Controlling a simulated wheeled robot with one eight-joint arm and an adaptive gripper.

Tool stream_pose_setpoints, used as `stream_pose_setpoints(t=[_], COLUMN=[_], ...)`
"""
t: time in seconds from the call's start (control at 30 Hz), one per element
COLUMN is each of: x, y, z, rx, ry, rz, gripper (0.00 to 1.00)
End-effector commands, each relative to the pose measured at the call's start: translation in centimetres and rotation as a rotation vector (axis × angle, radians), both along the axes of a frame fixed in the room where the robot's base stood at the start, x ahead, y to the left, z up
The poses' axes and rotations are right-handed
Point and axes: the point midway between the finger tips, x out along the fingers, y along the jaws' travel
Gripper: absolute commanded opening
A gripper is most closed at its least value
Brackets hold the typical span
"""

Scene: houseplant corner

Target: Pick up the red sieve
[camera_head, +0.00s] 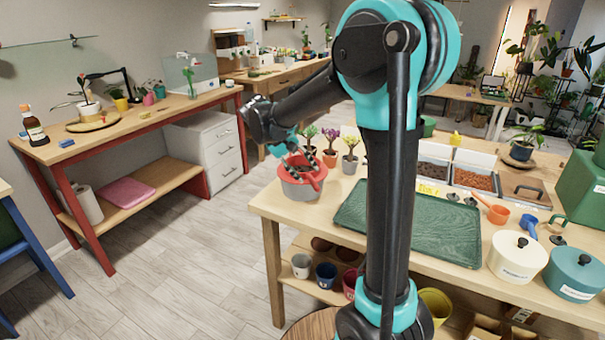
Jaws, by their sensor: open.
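The red sieve (289,177) is at the left end of the near wooden table. Its red rim sits over a round grey body, and I cannot tell whether that is a separate bowl. My gripper (318,178) hangs down over the sieve from the upper left. Its dark, striped fingers are spread and reach to the sieve's right side, with red showing between them. The fingers partly cover the sieve. I cannot tell whether they touch it.
Small potted plants (350,155) stand just behind and right of the sieve. A green tray (440,235) lies to its right, partly behind my arm. Soil bins (475,180), an orange scoop (496,213) and lidded pots (515,257) are farther right. Open floor lies left of the table.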

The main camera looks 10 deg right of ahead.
Motion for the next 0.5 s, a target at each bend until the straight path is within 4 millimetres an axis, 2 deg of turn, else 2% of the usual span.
stream_pose_setpoints(t=[0.17, 0.5], x=[0.1, 0.1], y=[-0.5, -2.5], z=[-0.9, -4.7], rx=[0.0, 0.0], ry=[0.0, -0.001], rz=[0.0, -0.001], gripper=[0.4, 0.4])
